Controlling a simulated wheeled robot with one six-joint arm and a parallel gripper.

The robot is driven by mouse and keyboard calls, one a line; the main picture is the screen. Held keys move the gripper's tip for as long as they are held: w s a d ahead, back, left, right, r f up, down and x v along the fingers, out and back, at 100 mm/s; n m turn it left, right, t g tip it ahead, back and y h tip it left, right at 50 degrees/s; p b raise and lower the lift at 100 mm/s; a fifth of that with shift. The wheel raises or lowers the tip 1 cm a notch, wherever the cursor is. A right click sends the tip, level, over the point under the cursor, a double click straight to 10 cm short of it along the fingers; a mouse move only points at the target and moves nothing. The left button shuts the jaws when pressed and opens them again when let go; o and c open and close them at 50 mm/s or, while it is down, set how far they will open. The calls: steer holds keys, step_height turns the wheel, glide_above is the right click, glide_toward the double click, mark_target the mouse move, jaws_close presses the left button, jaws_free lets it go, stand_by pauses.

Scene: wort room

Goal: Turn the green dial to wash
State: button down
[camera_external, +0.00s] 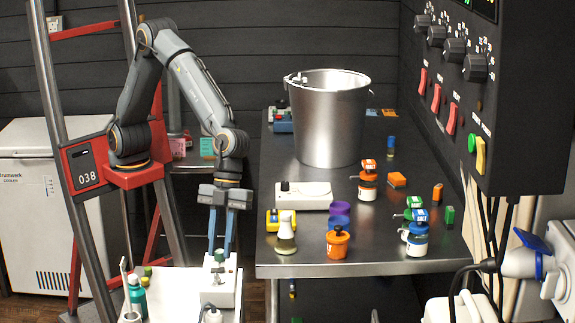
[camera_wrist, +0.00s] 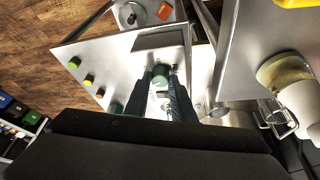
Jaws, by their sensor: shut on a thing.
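The green dial (camera_external: 219,256) sits on top of a white boxy device (camera_external: 222,292) on the small white table at the lower left. My gripper (camera_external: 219,250) points straight down over the device, with its blue-grey fingers on either side of the dial. In the wrist view the green dial (camera_wrist: 161,77) shows between the two fingertips (camera_wrist: 162,82), and my gripper is shut on it. The dial's marks, including wash, are too small to read.
A green bottle (camera_external: 136,295) stands left of the device on the white table (camera_external: 170,284). The dark bench (camera_external: 385,250) to the right bears a metal bucket (camera_external: 327,120), a conical flask (camera_external: 286,235) and several jars. A black switch panel (camera_external: 515,110) overhangs its right side.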

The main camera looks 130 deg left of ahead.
steer(key=m+g+b, duration=0.1)
steer(key=m, duration=0.1)
steer(key=m+g+b, duration=0.1)
steer(key=m, duration=0.2)
steer(key=shift+w+f+m, duration=0.15)
steer(key=shift+w+m, duration=0.05)
steer(key=shift+m, duration=0.1)
steer(key=m+g, duration=0.2)
steer(key=m, duration=0.3)
steer(key=shift+w+b, duration=0.15)
steer(key=shift+b, duration=0.15)
steer(key=m+g+y, duration=0.1)
steer(key=m, duration=0.2)
steer(key=m+g+p, duration=0.1)
steer(key=m, duration=0.2)
steer(key=shift+w+d+m+y, duration=0.15)
steer(key=shift+m+y, duration=0.25)
steer(key=m+y, duration=0.1)
steer(key=m, duration=0.1)
steer(key=m+y+p, duration=0.1)
steer(key=m, duration=0.2)
steer(key=shift+d+m+g, duration=0.15)
steer(key=shift+m+g, duration=0.15)
steer(key=shift+p, duration=0.3)
steer(key=c, duration=1.5)
jaws_free()
steer(key=shift+w, duration=0.1)
steer(key=shift+c, duration=0.2)
